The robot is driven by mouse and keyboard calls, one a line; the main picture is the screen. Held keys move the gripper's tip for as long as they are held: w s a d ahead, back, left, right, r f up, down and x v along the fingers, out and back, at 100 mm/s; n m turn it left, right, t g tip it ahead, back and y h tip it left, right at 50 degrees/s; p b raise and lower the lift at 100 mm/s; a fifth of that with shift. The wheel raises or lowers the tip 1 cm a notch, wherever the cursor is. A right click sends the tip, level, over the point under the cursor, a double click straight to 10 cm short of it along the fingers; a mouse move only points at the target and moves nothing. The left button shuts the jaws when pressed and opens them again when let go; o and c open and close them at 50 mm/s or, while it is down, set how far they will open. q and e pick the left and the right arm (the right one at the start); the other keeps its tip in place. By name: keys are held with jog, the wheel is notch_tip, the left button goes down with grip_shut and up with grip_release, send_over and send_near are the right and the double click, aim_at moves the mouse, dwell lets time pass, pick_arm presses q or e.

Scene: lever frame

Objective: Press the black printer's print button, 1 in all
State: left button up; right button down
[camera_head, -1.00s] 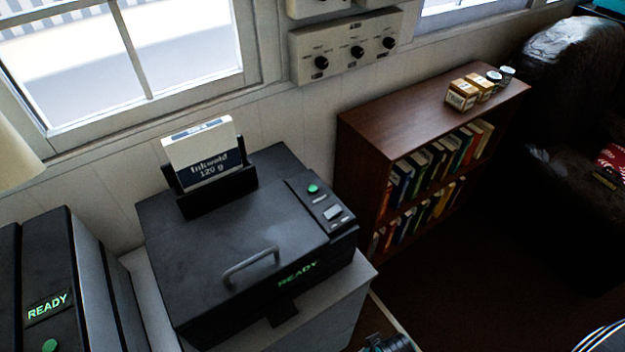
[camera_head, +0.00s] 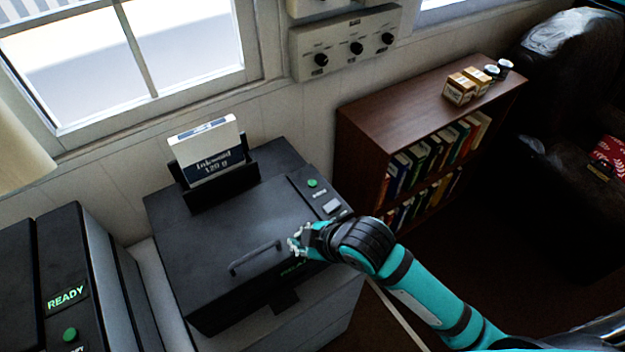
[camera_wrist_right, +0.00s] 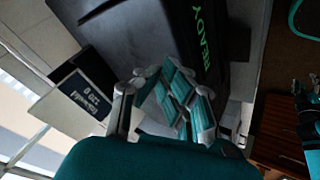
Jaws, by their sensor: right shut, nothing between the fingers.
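The black printer (camera_head: 215,245) stands on a pale cabinet, with a grey handle (camera_head: 255,258) on its lid and a green READY display on its front, partly hidden by my gripper. Its panel at the right has a round green button (camera_head: 312,183) and a grey rectangular key (camera_head: 332,206); the panel's small lettering is too small to read. My right gripper (camera_head: 296,243) is shut and empty, over the front right part of the printer, right of the handle and below the panel. In the right wrist view its fingers (camera_wrist_right: 165,110) are in front of the printer (camera_wrist_right: 150,30).
A white paper pack (camera_head: 207,150) stands in the printer's rear holder. Another dark machine (camera_head: 70,270) with READY and a green button is at the left. A bookshelf (camera_head: 420,105) with small boxes stands at the right. A knob panel (camera_head: 345,45) hangs on the wall.

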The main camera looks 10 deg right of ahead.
jog(key=w+n, duration=0.1)
jog(key=w+a+r+n, duration=0.1)
jog(key=n, duration=0.1)
jog(key=w+a+r+n, duration=0.1)
jog(key=shift+w+a+r+y, duration=0.1)
jog(key=shift+w+y, duration=0.2)
jog(key=w+n, duration=0.1)
jog(key=w+r+n, duration=0.1)
jog(key=n, duration=0.1)
jog(key=w+n, duration=0.1)
jog(key=n, duration=0.1)
jog(key=shift+w+a+r, duration=0.15)
jog(key=shift+w+r, duration=0.2)
jog(key=shift+w, duration=0.05)
jog(key=w+d+r+n+t+h, duration=0.1)
jog(key=w+d+r+n, duration=0.4)
jog(key=w+d+n, duration=0.3)
jog(key=shift+w+d+r, duration=0.3)
jog(key=shift+w+d, duration=0.45)
jog(key=shift+w, duration=0.4)
jog(key=shift+f, duration=0.15)
